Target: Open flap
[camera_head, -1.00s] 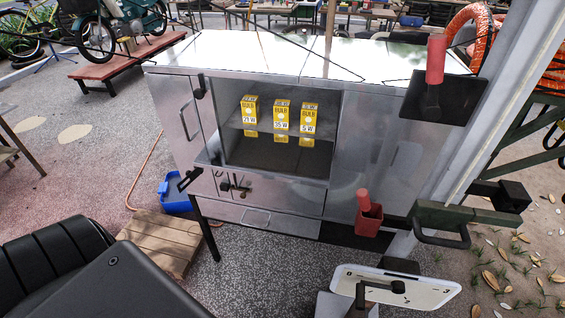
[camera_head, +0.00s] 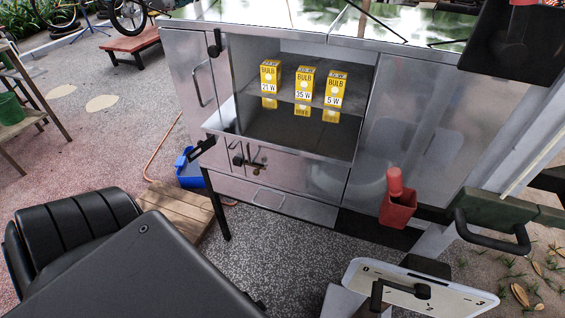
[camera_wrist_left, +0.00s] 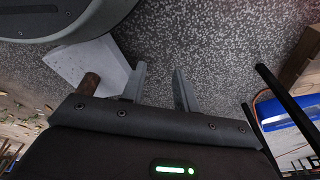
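The metal cabinet (camera_head: 420,130) stands ahead, with an open-fronted compartment holding yellow bulb boxes marked 21 W (camera_head: 270,76), 35 W (camera_head: 304,84) and 5 W (camera_head: 335,88). I cannot tell which panel is the flap. In the left wrist view my left gripper (camera_wrist_left: 158,72) has its two fingers apart, with nothing between them, above speckled floor.
A black padded seat (camera_head: 75,235) is at the lower left.

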